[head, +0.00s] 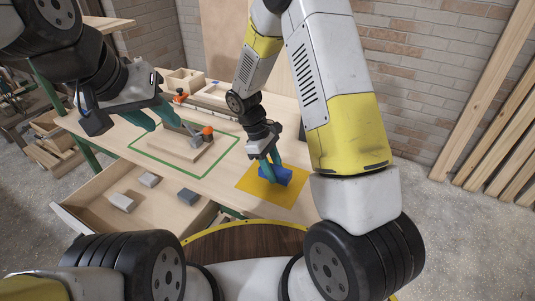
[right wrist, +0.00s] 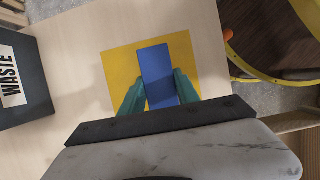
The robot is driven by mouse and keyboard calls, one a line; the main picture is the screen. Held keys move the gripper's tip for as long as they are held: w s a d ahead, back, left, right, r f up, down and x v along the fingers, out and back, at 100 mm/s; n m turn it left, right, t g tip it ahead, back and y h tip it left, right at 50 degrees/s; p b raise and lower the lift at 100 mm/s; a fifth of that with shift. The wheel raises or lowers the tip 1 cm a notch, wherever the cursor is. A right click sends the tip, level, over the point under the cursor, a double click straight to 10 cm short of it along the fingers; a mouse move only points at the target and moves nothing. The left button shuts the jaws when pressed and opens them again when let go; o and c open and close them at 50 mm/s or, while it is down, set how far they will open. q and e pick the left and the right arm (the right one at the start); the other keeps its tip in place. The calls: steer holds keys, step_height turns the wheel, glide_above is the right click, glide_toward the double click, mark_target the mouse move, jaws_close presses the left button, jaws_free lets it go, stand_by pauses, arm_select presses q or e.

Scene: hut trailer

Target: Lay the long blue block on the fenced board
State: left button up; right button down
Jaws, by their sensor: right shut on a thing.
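The long blue block (head: 276,175) is at the yellow square (head: 262,193) on the bench's right part. My right gripper (head: 269,163) is shut on it from above. In the right wrist view the blue block (right wrist: 157,75) lies between the two teal fingers (right wrist: 158,92), over the yellow square (right wrist: 118,66); I cannot tell whether it touches. A pale wooden board (head: 188,157) sits inside a green outline on the bench, with a grey and orange fitting (head: 203,136) at its right. My left gripper (head: 154,117) is open and empty above the board's far left.
Wooden trays (head: 183,82) stand at the back. A dark bin marked WASTE (right wrist: 22,80) stands beside the yellow square. Bare bench lies between the green outline and yellow square.

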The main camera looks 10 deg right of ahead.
steer(key=shift+w+f, duration=0.1)
steer(key=shift+w, duration=1.05)
steer(key=shift+w+f, duration=0.2)
steer(key=shift+w, duration=0.05)
steer(key=shift+f, duration=1.6)
steer(key=c, duration=0.9)
jaws_free()
steer(key=shift+f, duration=0.1)
